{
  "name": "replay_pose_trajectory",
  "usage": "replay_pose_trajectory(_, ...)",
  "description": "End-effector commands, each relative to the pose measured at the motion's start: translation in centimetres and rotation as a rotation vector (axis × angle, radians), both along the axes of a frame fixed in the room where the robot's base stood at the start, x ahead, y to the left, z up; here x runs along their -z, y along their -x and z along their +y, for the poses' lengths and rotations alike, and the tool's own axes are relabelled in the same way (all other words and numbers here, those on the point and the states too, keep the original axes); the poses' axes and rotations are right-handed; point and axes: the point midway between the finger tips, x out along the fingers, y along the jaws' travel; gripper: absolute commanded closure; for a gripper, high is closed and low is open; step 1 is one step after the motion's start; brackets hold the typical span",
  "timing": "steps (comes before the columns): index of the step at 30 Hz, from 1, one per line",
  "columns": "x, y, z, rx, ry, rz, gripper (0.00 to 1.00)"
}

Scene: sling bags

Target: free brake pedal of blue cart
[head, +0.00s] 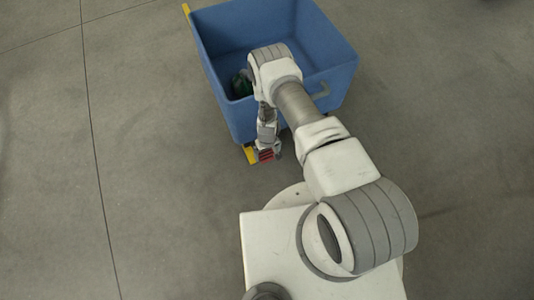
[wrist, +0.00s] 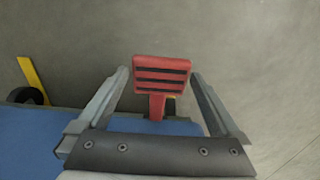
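The blue cart (head: 238,118) stands ahead of my base, with my arm reaching over its near side. Its red brake pedal (head: 266,155) sticks out low at the cart's near side. In the wrist view the red pedal (wrist: 161,75) has dark grooves across its face and a short red stem running back to the cart. My gripper (wrist: 158,78) is open, with one finger on each side of the pedal and a visible gap to each. In the head view my gripper (head: 268,152) is at the pedal.
A dark green item (head: 241,84) lies inside the cart, partly hidden by my arm. Yellow parts (head: 249,154) show at the cart's base, and a yellow strip (wrist: 33,78) with a black wheel (wrist: 28,96) shows in the wrist view. The grey floor around is clear.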

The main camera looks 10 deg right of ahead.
Motion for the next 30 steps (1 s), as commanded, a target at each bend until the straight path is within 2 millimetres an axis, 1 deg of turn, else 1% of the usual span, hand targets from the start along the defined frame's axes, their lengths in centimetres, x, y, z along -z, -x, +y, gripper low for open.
replay_pose_trajectory(7, -0.2, 0.1, 0.0, 0.000, 0.000, 0.002, 0.00)
replay_pose_trajectory(11, -1.8, 0.0, 0.0, 0.001, -0.001, 0.001, 0.00)
replay_pose_trajectory(14, -3.9, 0.0, 0.0, 0.000, -0.001, 0.001, 0.00)
replay_pose_trajectory(24, -12.2, 0.1, 0.0, 0.000, -0.001, 0.001, 0.00)
replay_pose_trajectory(27, -14.3, 0.0, 0.0, 0.000, 0.000, 0.000, 0.00)
replay_pose_trajectory(30, -15.8, 0.0, 0.0, 0.000, 0.000, 0.000, 0.00)
